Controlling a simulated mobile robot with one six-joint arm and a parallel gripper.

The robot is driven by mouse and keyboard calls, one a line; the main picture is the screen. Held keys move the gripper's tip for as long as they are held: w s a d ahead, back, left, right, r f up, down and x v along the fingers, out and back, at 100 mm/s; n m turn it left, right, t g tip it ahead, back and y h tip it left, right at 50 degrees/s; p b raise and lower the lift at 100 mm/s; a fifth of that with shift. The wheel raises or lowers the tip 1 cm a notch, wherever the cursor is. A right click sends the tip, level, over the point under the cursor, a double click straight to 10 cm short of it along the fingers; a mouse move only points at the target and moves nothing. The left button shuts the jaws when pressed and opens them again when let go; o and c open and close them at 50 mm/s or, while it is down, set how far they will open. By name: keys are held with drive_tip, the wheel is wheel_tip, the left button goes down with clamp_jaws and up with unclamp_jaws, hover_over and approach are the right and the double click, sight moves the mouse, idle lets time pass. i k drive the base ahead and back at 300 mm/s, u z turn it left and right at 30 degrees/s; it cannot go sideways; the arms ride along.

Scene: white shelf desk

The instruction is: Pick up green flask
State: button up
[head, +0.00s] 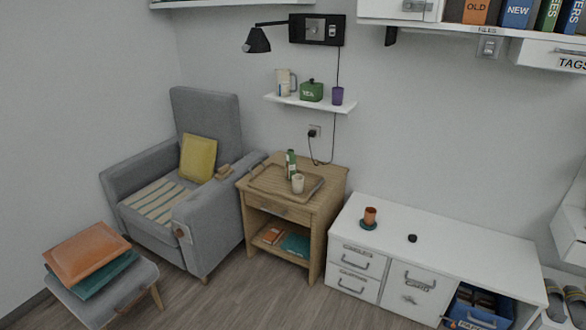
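A green flask (291,163) stands upright on a wooden tray (262,183) on top of the wooden side table (335,176). It is narrow and tall, with a paler band around its middle. A cream cup (298,184) stands just in front of it and to the right on the same tray. My gripper is not in the head view.
A grey armchair (215,228) stands left of the table, a low white cabinet (460,245) right of it. Floor (265,300) in front is clear.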

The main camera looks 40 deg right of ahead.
sight(291, 159)
drive_tip(key=i, duration=0.95)
drive_tip(key=u, duration=0.05)
